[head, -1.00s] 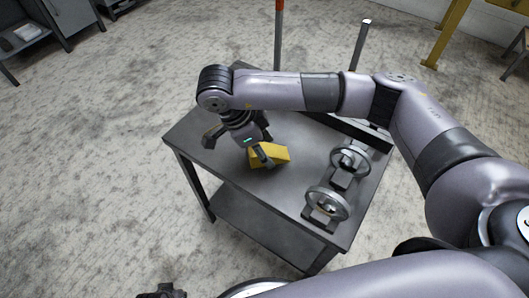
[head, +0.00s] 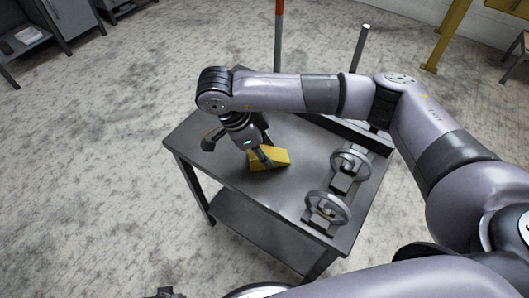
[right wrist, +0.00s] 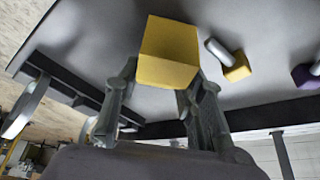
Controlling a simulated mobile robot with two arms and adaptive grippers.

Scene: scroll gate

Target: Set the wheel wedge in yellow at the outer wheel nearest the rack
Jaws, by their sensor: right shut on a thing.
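The yellow wheel wedge (head: 277,160) is at the middle of the dark table (head: 290,203). My right gripper (head: 264,153) points down at it and is shut on it; in the right wrist view the wedge (right wrist: 168,52) sits between the two fingertips. I cannot tell whether the wedge touches the tabletop. Two grey spoked wheels stand to its right on the table, one farther (head: 350,162) and one nearer (head: 327,207). A dark part at the bottom edge, seemingly my left gripper (head: 165,293), is mostly cut off.
The right wrist view shows a smaller yellow block with a grey cylinder (right wrist: 236,68) and a purple piece (right wrist: 304,76) on the table. A dark raised rail (head: 345,131) runs along the table's back. Posts (head: 278,40) rise behind it. The tabletop's front left is clear.

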